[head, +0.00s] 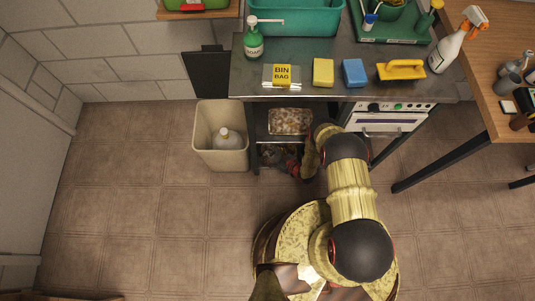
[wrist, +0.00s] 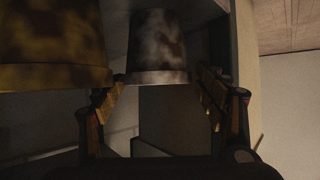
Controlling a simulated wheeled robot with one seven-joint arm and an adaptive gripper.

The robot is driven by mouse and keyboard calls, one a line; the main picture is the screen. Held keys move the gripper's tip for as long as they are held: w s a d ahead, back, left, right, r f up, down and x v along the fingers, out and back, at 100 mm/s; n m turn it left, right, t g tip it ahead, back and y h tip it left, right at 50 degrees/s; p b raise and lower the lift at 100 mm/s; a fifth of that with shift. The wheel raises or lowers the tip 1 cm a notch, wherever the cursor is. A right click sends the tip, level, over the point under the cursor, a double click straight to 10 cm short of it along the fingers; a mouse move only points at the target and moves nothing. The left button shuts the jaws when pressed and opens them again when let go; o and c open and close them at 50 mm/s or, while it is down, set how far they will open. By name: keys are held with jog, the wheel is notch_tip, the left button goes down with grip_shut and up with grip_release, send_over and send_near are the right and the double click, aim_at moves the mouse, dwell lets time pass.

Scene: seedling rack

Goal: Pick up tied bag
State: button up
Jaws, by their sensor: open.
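What looks like the tied bag (head: 226,138), pale grey with a narrow neck, sits inside the beige bin (head: 200,150) in the head view. My gripper (head: 292,165) is low by the shelf under the counter, right of the bin and apart from it; its fingers are partly hidden there. In the wrist view my gripper (wrist: 160,108) is open, with one finger on each side. A mottled grey, pot-like thing (wrist: 158,50) shows beyond and between the fingers, and I cannot tell whether it touches them. I cannot make out the tied bag in the dark wrist view.
A brown-and-yellow pot-like shape (wrist: 50,45) fills the upper left of the wrist view. A tray of pebble-like bits (head: 290,121) is on the shelf under the counter. A wooden table (head: 490,90) stands right. The tiled floor (head: 130,190) left of my base is clear.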

aim_at(263, 147)
jog(key=shift+b+x, duration=1.45)
jog(key=shift+x, duration=1.75)
jog(key=shift+w+d+r, duration=0.1)
jog(key=shift+r, duration=0.05)
jog(key=shift+c, duration=0.4)
jog(key=c, duration=0.7)
jog(key=shift+c, duration=1)
